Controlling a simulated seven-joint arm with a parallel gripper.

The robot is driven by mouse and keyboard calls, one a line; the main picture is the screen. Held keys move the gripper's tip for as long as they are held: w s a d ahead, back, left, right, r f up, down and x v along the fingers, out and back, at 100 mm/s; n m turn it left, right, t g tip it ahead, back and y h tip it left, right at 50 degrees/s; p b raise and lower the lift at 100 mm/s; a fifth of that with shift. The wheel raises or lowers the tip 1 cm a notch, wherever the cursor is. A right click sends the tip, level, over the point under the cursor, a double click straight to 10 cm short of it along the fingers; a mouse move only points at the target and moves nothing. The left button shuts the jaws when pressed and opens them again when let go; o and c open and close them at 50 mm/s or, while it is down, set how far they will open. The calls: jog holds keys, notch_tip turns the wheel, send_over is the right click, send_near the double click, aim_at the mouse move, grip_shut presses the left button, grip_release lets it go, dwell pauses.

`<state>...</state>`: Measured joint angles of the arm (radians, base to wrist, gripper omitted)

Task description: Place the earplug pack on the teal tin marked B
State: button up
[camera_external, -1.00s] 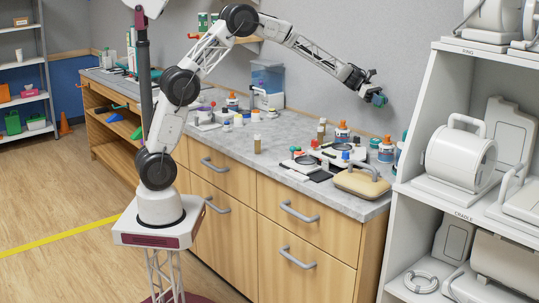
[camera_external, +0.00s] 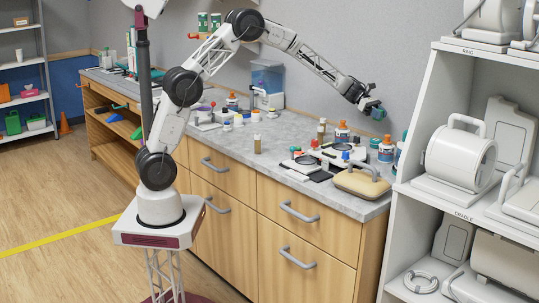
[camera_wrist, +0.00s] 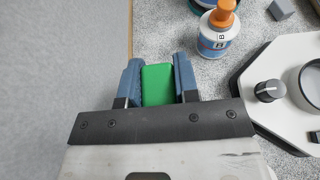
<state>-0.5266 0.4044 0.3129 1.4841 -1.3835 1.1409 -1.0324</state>
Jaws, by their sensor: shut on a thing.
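My gripper (camera_wrist: 158,82) is shut on a small green block-like pack (camera_wrist: 158,86), which is probably the earplug pack. In the external view my gripper (camera_external: 370,103) holds the pack (camera_external: 378,114) in the air above the right rear part of the counter. No print shows on the pack. I cannot make out a teal tin marked B.
Orange-topped bottles (camera_external: 386,151) stand below my gripper. A white device with a dark knob (camera_wrist: 268,90) lies right in the wrist view. A tan handled block (camera_external: 361,183) sits at the counter's front right. A white shelf unit (camera_external: 412,165) rises at the right.

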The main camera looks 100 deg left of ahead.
send_over(378, 140)
jog(key=shift+s+d+f, duration=0.1)
jog(key=shift+f, duration=1.2)
jog(key=shift+s+d+f, duration=0.1)
jog(key=shift+f, duration=1.2)
jog(key=shift+f, duration=1.85)
jog(key=shift+f, duration=0.15)
jog(key=o, duration=0.9)
jog(key=shift+s+a+r, duration=0.25)
jog(key=shift+a+r, duration=0.1)
jog(key=v, duration=1.1)
